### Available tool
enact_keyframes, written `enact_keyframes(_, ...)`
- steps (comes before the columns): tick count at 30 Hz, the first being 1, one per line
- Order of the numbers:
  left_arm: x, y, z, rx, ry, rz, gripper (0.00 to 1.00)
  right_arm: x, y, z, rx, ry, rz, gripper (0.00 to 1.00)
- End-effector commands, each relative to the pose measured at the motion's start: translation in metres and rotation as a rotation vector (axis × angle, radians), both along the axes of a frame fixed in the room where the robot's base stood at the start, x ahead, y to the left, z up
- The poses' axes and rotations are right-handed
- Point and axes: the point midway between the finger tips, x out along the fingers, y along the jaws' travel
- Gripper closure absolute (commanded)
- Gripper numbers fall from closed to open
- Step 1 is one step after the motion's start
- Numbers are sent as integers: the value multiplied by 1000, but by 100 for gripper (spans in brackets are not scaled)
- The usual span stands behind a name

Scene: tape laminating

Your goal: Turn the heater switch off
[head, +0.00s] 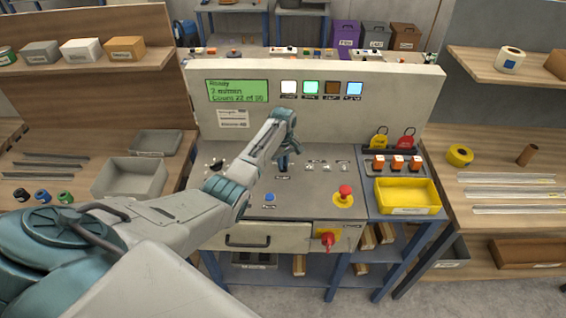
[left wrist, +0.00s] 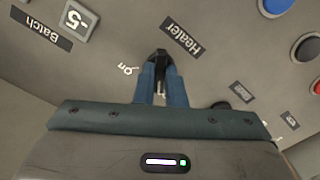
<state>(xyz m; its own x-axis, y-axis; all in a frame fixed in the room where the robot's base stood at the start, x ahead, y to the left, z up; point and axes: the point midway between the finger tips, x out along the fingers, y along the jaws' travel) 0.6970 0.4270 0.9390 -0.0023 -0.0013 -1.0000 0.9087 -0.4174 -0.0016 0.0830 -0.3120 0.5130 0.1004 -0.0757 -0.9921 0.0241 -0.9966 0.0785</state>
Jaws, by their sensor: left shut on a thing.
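The heater switch (left wrist: 160,88) is on the grey sloping console panel (head: 240,187). In the left wrist view it is mostly hidden between my fingers, and its exact angle cannot be made out. The "Heater" label (left wrist: 181,37) and an "On" mark (left wrist: 128,69) lie on either side of it. My left gripper (head: 284,164) reaches down to the panel and is shut on the switch; its blue fingers also show in the left wrist view (left wrist: 160,68). My right gripper is not in view.
A green screen (head: 238,91) reads "Ready". Beside it are several indicator lamps (head: 311,87), one dark brown. A red emergency button (head: 345,191), a blue button (head: 269,197) and a red rotary switch (head: 328,238) are near the front. A yellow tray (head: 407,210) sits right.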

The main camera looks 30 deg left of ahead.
Motion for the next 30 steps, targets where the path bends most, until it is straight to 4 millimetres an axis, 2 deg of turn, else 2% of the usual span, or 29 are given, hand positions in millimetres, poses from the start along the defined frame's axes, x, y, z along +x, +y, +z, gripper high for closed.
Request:
enact_keyframes(12, 3, 2, 5, 3, -10, 186, 100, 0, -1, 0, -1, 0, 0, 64)
enact_keyframes(29, 3, 2, 5, 4, -11, 212, 100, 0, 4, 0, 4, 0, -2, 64)
enact_keyframes(30, 4, 2, 5, 4, -11, 212, 82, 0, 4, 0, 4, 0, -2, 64)
